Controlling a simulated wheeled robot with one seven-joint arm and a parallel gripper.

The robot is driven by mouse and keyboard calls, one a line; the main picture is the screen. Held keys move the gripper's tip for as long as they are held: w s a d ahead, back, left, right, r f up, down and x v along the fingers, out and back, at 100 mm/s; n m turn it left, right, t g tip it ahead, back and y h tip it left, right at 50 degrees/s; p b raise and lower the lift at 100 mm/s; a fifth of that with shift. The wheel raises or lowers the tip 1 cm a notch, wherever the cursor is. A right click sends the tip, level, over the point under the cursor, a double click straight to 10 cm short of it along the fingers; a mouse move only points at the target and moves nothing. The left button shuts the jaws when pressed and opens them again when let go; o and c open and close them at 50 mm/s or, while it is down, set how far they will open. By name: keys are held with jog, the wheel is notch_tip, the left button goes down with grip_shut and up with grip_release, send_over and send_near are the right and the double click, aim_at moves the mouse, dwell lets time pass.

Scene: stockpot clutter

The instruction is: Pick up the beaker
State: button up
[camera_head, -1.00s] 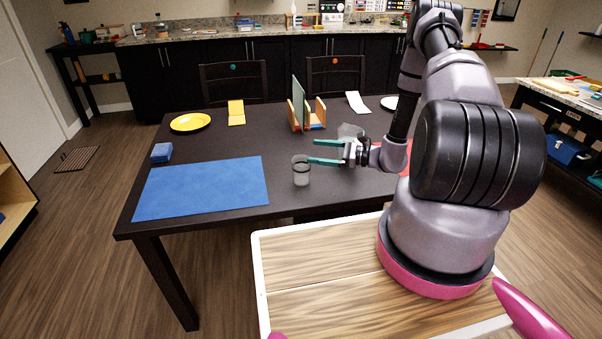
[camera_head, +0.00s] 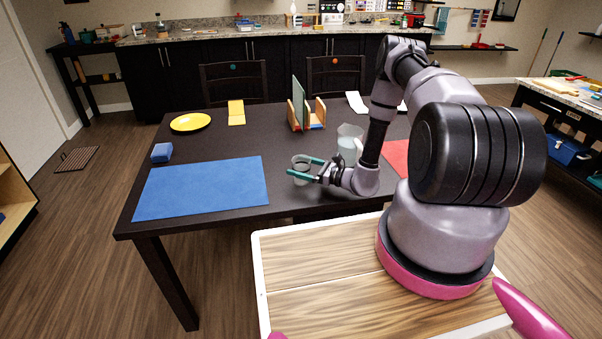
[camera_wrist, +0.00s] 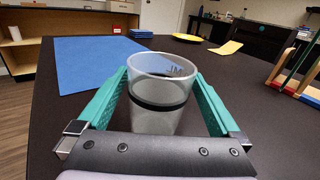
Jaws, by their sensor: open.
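The beaker (camera_head: 299,164) is a clear, greyish cup standing upright near the front edge of the dark table. In the wrist view the beaker (camera_wrist: 158,95) shows a dark band around its middle and some dark marks near the rim. My gripper (camera_head: 306,168) has teal fingers and is open, with the beaker between them. In the wrist view the fingers of my gripper (camera_wrist: 160,88) lie on either side of the beaker, with a small gap visible on the right. The beaker's base is partly hidden by my gripper.
A clear pitcher (camera_head: 349,144) stands just behind my wrist. A blue mat (camera_head: 205,187) lies to the left, with a blue block (camera_head: 161,152) and a yellow plate (camera_head: 190,122) beyond. A wooden rack (camera_head: 306,115) stands at the back. The table between mat and rack is clear.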

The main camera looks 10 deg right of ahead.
jog(key=shift+x, duration=1.15)
jog(key=c, duration=1.2)
jog(key=shift+r, duration=0.1)
